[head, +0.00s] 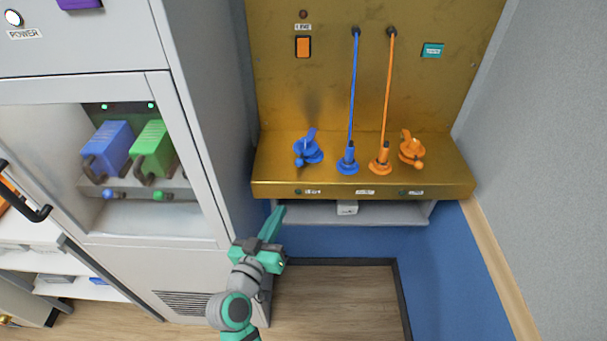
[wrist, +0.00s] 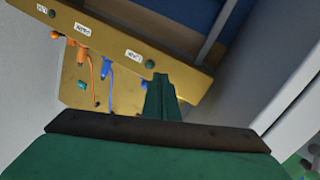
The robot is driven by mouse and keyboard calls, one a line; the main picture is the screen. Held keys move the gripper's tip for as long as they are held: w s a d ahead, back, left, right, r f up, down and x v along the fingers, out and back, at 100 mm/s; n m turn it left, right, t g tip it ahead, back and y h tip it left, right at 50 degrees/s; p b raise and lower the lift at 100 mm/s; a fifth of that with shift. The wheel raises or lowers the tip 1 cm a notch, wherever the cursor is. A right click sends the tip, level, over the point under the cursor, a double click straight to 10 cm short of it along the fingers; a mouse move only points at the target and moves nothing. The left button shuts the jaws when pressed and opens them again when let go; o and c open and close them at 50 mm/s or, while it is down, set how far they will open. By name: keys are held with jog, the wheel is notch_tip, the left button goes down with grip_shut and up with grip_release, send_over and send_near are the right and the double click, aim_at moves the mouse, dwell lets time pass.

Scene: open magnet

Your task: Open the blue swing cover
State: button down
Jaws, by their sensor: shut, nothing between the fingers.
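The blue swing cover (head: 308,150) sits at the left of the brass ledge in the head view, a round blue piece with an upright tab and a small knob. Whether it is shut over something below is too small to tell. To its right stands a blue plug (head: 347,160) on a blue cable. My gripper (head: 279,214) is shut and empty, below and left of the cover, in front of the ledge's front edge and apart from the cover. In the wrist view, the shut fingers (wrist: 161,92) hide most of the cover; only a blue bit shows beside them.
An orange plug (head: 380,161) and an orange cover (head: 411,150) stand right on the brass ledge (head: 440,184). A grey shelf (head: 390,213) lies under it. A grey cabinet (head: 205,90) borders the left, a grey wall the right. Open floor lies in front.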

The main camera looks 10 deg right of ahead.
jog(key=s+a+f+n+y, duration=0.1)
jog(key=s+f+n+y, duration=0.4)
jog(key=s+f, duration=0.8)
jog(key=s+d+m+y, duration=0.2)
jog(key=s+m+y, duration=0.15)
jog(key=s, duration=1.25)
jog(key=m+y, duration=0.2)
jog(key=m, duration=1.2)
send_near(310, 181)
jog(key=s+d+r, duration=0.2)
jog(key=d+r, duration=0.1)
jog(key=r, duration=0.1)
jog(key=shift+t, duration=0.4)
jog(key=shift+s+a+f+x, duration=0.1)
jog(key=shift+a+x, duration=0.3)
jog(key=shift+x, duration=1.7)
jog(key=shift+s+a+f+x, duration=0.1)
jog(key=shift+a+x, duration=0.35)
jog(key=shift+x, duration=1.65)
jog(key=shift+s+a+f+x, duration=0.1)
jog(key=shift+a+x, duration=0.3)
jog(key=shift+x, duration=1.7)
